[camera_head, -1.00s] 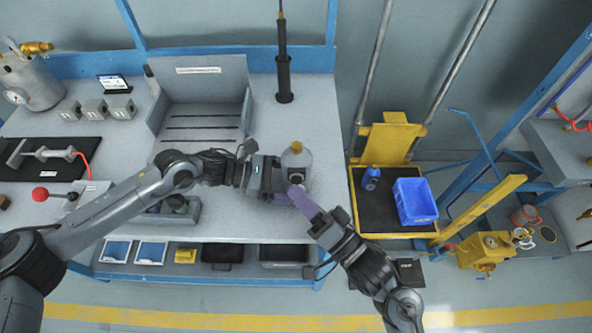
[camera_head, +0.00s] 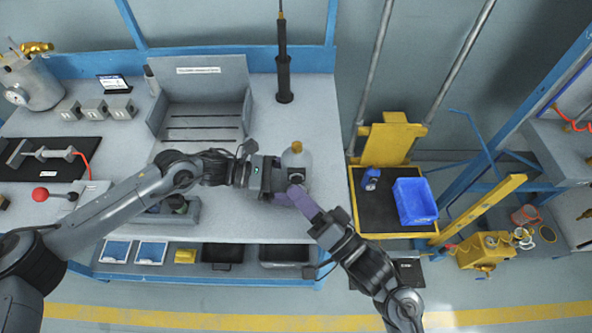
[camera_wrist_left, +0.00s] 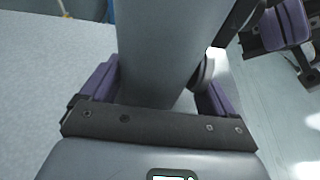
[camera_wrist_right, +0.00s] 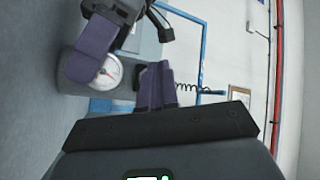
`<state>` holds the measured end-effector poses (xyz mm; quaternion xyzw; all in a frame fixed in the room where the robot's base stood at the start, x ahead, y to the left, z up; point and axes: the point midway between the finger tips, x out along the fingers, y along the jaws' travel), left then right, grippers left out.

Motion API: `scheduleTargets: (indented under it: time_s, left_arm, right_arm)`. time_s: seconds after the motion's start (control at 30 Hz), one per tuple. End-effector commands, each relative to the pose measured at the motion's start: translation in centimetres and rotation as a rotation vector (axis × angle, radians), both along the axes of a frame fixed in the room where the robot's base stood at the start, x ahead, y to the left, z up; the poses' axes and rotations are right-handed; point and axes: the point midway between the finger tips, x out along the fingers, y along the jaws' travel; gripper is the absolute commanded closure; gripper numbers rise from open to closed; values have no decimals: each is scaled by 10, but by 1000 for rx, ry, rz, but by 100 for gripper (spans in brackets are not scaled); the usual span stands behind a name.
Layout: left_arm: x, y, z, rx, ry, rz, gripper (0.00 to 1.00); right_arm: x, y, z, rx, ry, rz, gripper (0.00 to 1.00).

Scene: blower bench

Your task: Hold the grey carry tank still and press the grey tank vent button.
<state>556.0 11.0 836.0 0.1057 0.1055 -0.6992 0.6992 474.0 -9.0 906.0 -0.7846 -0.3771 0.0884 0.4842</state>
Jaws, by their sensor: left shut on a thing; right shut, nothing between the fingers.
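The grey carry tank (camera_head: 299,158), with a brass top, stands upright near the bench's right edge. It also fills the middle of the left wrist view (camera_wrist_left: 160,45). My left gripper (camera_head: 285,190) is shut around its body, with one purple finger on each side. In the right wrist view the tank (camera_wrist_right: 70,62) shows its round white gauge (camera_wrist_right: 103,72), partly behind a left finger. My right gripper (camera_head: 294,190) is shut and empty, its fingertips close to the tank's front. Its closed fingers (camera_wrist_right: 156,75) are right of the gauge. I cannot clearly make out the vent button; contact is unclear.
A black rod on a stand (camera_head: 284,80) is behind the tank. A grey slotted fixture (camera_head: 200,115) stands to its left. A yellow cart (camera_head: 392,140) with a blue crate (camera_head: 415,200) is right of the bench. Bare bench top lies behind the tank.

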Motion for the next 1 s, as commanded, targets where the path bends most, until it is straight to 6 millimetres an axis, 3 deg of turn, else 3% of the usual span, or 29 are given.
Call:
scheduleTargets:
  time_s: [1.0]
  left_arm:
    - [0, 0, -1, 1, 1, -1, 28]
  right_arm:
    - [9, 0, 0, 1, 0, -1, 100]
